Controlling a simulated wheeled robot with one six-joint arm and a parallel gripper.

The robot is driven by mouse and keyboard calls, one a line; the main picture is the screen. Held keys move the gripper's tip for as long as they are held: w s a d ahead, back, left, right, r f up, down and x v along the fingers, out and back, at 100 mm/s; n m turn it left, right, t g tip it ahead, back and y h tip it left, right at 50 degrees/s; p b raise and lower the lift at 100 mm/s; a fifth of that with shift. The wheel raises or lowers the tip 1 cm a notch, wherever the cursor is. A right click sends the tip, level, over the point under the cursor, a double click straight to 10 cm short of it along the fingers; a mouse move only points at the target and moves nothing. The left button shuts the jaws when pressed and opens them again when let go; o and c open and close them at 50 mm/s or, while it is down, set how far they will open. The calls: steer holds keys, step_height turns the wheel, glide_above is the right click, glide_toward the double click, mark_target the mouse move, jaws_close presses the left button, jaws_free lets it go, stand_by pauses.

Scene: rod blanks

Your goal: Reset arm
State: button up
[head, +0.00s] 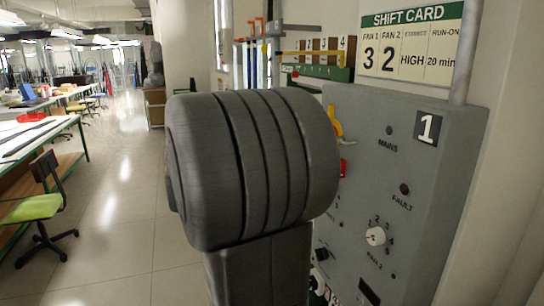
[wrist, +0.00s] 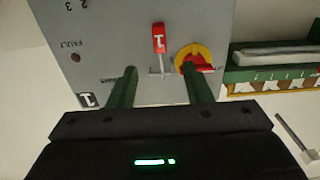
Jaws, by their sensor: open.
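My gripper (wrist: 160,70) shows in the wrist view with its two green fingers apart and nothing between them. It faces the grey control panel (wrist: 105,25), which appears upside down there. A red tag marked 1 (wrist: 159,38) on a metal stem shows between and beyond the fingertips. A yellow ring with a red handle (wrist: 193,56) lies just beyond the right finger; contact cannot be told. In the head view my dark arm link hides the panel's left part and my gripper.
A shift card (head: 410,42) above the panel reads fan 1: 3, fan 2: 2, HIGH, run-on 20 min. A green-edged rack (wrist: 270,65) stands beside the panel. A green chair (head: 32,207) and workbenches (head: 62,165) are at left; the aisle floor (head: 125,190) is clear.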

steer(key=p+x, duration=0.2)
steer(key=x, duration=1)
steer(key=shift+d+p, duration=0.2)
steer(key=shift+p, duration=0.15)
steer(key=shift+w+d+r, duration=0.15)
steer(key=shift+d, duration=0.05)
steer(key=shift+r, duration=0.4)
